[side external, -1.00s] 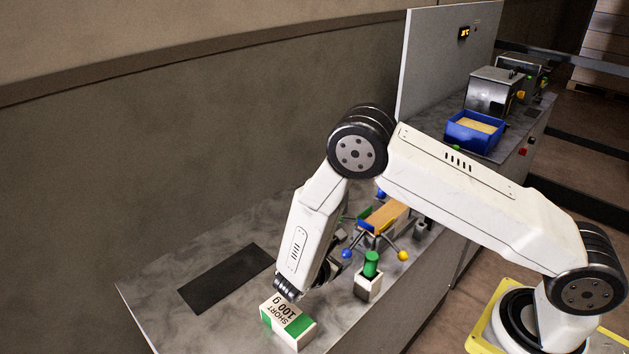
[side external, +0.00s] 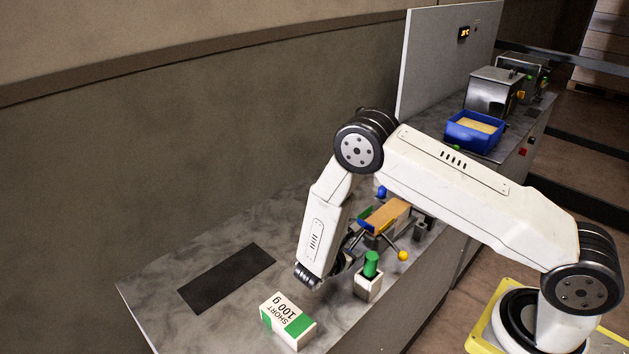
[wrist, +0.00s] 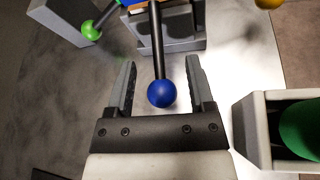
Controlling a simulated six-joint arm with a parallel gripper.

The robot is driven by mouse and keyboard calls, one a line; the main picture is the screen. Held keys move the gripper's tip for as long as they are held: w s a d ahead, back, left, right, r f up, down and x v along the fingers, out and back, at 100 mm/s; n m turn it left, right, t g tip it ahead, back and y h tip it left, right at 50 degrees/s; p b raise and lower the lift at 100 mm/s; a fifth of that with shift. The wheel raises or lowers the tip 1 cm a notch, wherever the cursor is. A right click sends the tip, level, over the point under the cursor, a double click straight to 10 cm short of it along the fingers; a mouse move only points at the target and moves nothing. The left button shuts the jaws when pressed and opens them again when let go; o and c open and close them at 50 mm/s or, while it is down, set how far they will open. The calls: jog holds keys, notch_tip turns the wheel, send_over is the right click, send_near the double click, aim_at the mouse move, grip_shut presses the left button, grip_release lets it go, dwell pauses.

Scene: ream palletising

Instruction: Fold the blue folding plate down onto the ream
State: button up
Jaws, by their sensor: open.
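The fixture with the tan ream (side external: 388,215) stands on the grey bench, with folding plates around it and ball-ended rods reaching out. A blue plate part (side external: 365,213) shows at its left side; its exact angle cannot be told. In the wrist view, a blue ball (wrist: 162,94) on a black rod (wrist: 156,45) lies between the fingers of my gripper (wrist: 160,66). The fingers are open, with a gap on both sides of the ball. In the side view, my arm hides this ball and most of the gripper. A green ball (wrist: 92,30) shows at upper left.
A white holder with a green cylinder (side external: 371,263) stands close to the right of my gripper. A white and green carton (side external: 288,321) lies nearer the front. A yellow ball (side external: 403,256) sticks out on the right. A dark mat (side external: 227,278) lies clear at left.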

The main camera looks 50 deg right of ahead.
jog(key=shift+d+f, duration=0.2)
jog(key=shift+d, duration=0.25)
grip_shut()
dwell(1.2)
